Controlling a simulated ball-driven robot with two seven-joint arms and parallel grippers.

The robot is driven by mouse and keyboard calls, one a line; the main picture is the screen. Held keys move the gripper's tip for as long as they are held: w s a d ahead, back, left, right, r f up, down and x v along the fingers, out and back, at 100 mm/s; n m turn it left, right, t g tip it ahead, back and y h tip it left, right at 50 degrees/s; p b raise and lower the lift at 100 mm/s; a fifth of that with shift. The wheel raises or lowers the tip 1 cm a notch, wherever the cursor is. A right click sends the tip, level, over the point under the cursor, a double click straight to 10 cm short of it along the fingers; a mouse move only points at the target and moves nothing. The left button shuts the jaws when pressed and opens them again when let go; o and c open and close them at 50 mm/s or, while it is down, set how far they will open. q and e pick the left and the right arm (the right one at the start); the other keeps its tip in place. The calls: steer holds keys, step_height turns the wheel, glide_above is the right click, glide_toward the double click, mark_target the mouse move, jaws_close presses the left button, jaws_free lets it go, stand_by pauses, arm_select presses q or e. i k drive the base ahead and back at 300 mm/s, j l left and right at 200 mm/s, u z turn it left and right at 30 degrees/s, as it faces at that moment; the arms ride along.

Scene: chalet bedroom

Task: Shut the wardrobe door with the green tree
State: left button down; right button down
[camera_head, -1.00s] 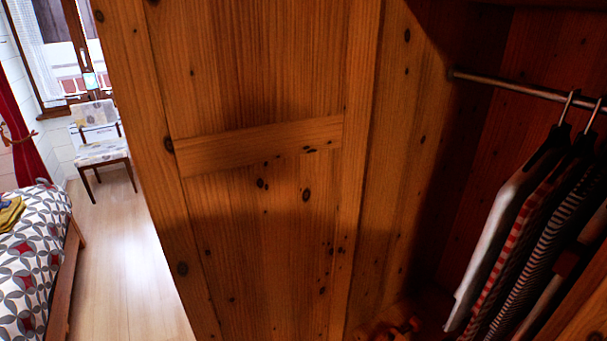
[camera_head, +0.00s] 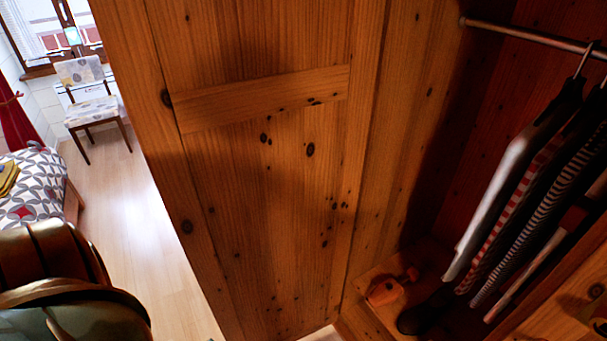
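An open wardrobe door (camera_head: 250,200) of knotty orange wood fills the middle of the view, with its plain panelled face toward me. No green tree shows on this face. The wardrobe interior (camera_head: 450,170) is open to the right of the door, with clothes (camera_head: 530,170) hanging from a metal rail (camera_head: 530,36). A rounded brown and greenish part at the lower left looks like part of my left arm; its gripper fingers are not visible.
A small orange object (camera_head: 390,288) and a dark shoe-like item (camera_head: 425,310) lie on the wardrobe floor. A bed (camera_head: 40,185) and a patterned chair (camera_head: 92,108) stand at the left. Bare floor (camera_head: 140,220) lies between the bed and the door.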

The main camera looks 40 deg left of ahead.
mark_target(249, 120)
steer(key=j+z, duration=0.25)
steer(key=j, duration=0.15)
steer(key=k+j+z, duration=0.25)
steer(key=j, duration=0.15)
steer(key=j+z, duration=0.25)
steer(key=j, duration=0.15)
steer(key=k+j+z, duration=0.25)
steer(key=k+j, duration=0.15)
steer(key=j, duration=0.25)
steer(key=k+j, duration=0.2)
steer(key=j, duration=0.25)
steer(key=k+j+z, duration=0.1)
steer(key=j, duration=0.3)
steer(key=k+j, duration=0.2)
steer(key=j, duration=0.2)
steer(key=k+j, duration=0.2)
steer(key=j, duration=0.2)
steer(key=z, duration=0.05)
